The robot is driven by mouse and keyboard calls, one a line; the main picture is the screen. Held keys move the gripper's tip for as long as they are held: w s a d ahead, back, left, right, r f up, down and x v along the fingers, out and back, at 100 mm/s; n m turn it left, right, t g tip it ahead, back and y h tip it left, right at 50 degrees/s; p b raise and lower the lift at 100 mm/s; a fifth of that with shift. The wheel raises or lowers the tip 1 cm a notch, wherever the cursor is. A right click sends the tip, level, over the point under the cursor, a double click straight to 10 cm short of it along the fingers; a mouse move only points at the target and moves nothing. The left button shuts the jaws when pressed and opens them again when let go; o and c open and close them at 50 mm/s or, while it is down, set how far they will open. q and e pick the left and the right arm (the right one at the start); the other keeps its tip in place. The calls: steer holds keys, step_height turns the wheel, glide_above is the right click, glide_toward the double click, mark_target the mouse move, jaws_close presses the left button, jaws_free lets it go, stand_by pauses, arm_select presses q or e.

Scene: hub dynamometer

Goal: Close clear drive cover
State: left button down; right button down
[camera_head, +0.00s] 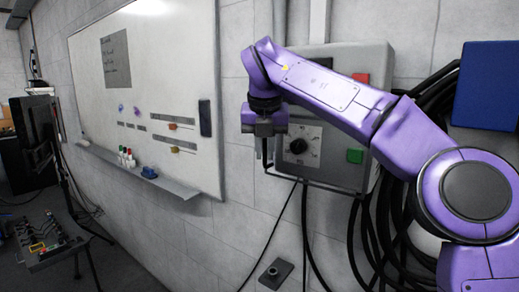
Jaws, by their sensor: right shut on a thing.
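A grey control box (345,135) is mounted on the wall, with a black dial on a pale plate, a green button and a red part on its front. A thin dark edge (310,182) runs along its lower front and up on its left side; it looks like the frame of the clear drive cover, whose pane I cannot make out. My right gripper (264,128) is at the box's left side, shut on what seems to be this cover's edge. The fingertips and grip point are mostly hidden. My right arm crosses the box's upper front. My left gripper is not in view.
Black cables (385,215) hang below and right of the box, beside a blue panel (487,87). A whiteboard (150,90) with a marker tray (140,172) is on the left wall. A tool stand (45,243) is at lower left. The floor between is partly clear.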

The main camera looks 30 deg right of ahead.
steer(key=shift+d+r, duration=0.2)
steer(key=shift+r, duration=0.05)
steer(key=c, duration=1.5)
jaws_free()
steer(key=shift+w, duration=0.1)
steer(key=shift+w+d+f, duration=0.1)
steer(key=shift+w+f, duration=0.1)
steer(key=shift+f, duration=0.1)
steer(key=p+v, duration=0.3)
steer(key=v, duration=0.7)
steer(key=shift+s+r, duration=0.2)
steer(key=shift+r, duration=0.05)
steer(key=shift+w, duration=0.1)
